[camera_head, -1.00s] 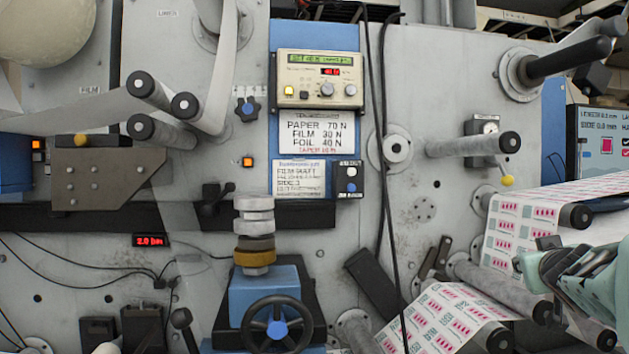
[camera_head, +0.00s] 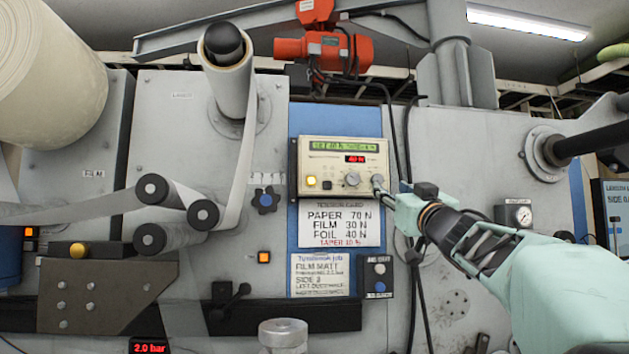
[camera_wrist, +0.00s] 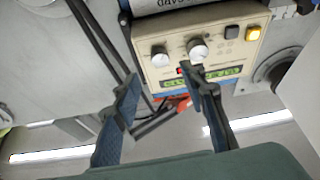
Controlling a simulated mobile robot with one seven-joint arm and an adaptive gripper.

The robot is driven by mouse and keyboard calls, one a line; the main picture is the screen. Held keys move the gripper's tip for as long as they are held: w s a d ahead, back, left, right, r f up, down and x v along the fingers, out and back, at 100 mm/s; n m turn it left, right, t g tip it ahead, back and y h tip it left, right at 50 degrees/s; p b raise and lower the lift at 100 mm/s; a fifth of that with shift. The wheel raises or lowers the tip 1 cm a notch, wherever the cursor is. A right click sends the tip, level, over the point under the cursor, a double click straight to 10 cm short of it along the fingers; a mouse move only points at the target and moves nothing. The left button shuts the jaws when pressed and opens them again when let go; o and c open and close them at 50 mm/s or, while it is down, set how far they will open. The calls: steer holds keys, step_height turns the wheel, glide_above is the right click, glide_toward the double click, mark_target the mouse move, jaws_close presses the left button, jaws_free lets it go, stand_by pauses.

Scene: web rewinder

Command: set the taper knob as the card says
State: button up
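The cream controller (camera_head: 310,160) has a green text display (camera_head: 343,146), a small red readout and two round knobs. The left knob (camera_head: 352,179) is clear of my gripper. The right knob (camera_head: 377,180) has my gripper (camera_head: 388,190) right beside it. The wrist view is turned over, so this right knob (camera_wrist: 159,57) is the left one there. It lies ahead of the gap between the fingers of my open gripper (camera_wrist: 162,78); contact cannot be told. The card (camera_head: 339,224) below lists paper, film and foil tensions, with a red taper line that looks like 10 %.
A job sheet (camera_head: 320,275) reading "FILM MATT" hangs under the card, with a small switch box (camera_head: 376,275) beside it. Black cables (camera_head: 408,130) hang just right of the controller. A blue star knob (camera_head: 265,200) and web rollers (camera_head: 203,214) are to the left.

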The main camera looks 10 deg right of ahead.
mark_target(378, 180)
steer(key=p+x, duration=0.2)
steer(key=x, duration=0.5)
steer(key=shift+w, duration=0.25)
jaws_close()
